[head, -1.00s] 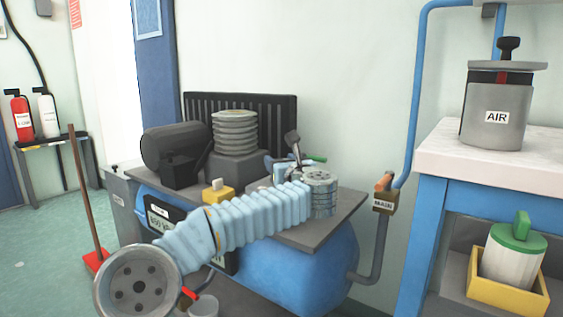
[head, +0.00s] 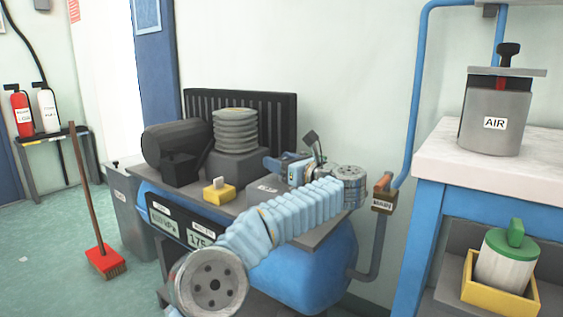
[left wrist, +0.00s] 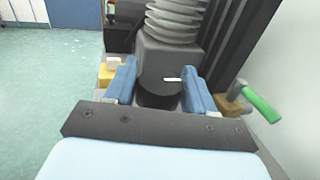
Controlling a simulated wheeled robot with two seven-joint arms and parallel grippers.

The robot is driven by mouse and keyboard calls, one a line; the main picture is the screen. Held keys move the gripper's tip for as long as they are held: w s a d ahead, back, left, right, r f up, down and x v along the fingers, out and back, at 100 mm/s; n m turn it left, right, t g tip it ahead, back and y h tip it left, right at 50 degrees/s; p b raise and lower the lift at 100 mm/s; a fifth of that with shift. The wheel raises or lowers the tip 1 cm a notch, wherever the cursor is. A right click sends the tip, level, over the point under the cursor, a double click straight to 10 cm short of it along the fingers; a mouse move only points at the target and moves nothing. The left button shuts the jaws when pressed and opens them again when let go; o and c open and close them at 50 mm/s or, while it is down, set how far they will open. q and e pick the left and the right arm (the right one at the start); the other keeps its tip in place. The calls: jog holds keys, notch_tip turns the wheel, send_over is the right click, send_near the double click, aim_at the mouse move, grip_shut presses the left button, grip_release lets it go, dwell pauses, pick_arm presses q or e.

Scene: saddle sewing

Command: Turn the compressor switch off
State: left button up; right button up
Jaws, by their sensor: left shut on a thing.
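The compressor is a blue tank (head: 320,262) under a grey plate, with a dark motor (head: 172,148) and a ribbed grey pump (head: 236,130). A yellow box with a cream toggle (head: 219,190), apparently the switch, sits at the plate's front edge; it also shows in the left wrist view (left wrist: 108,74). I cannot tell the toggle's setting. My left gripper (head: 272,165) is above the plate, right of the yellow box and apart from it. In the left wrist view its blue fingers (left wrist: 160,88) flank a dark shape; what they grip is unclear. My right gripper is not in view.
A green-handled valve (left wrist: 262,106) is close to the right of my left gripper. Gauge displays (head: 200,239) are on the tank's front. A pipe valve (head: 383,192) and a blue-legged table (head: 425,240) stand right. A broom (head: 103,258) stands left.

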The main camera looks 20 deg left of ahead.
pick_arm(q)
jog(key=o, duration=0.9)
jog(key=shift+o, duration=0.2)
jog(key=v, duration=0.7)
jog(key=shift+s+d, duration=0.1)
jog(key=shift+d, duration=0.05)
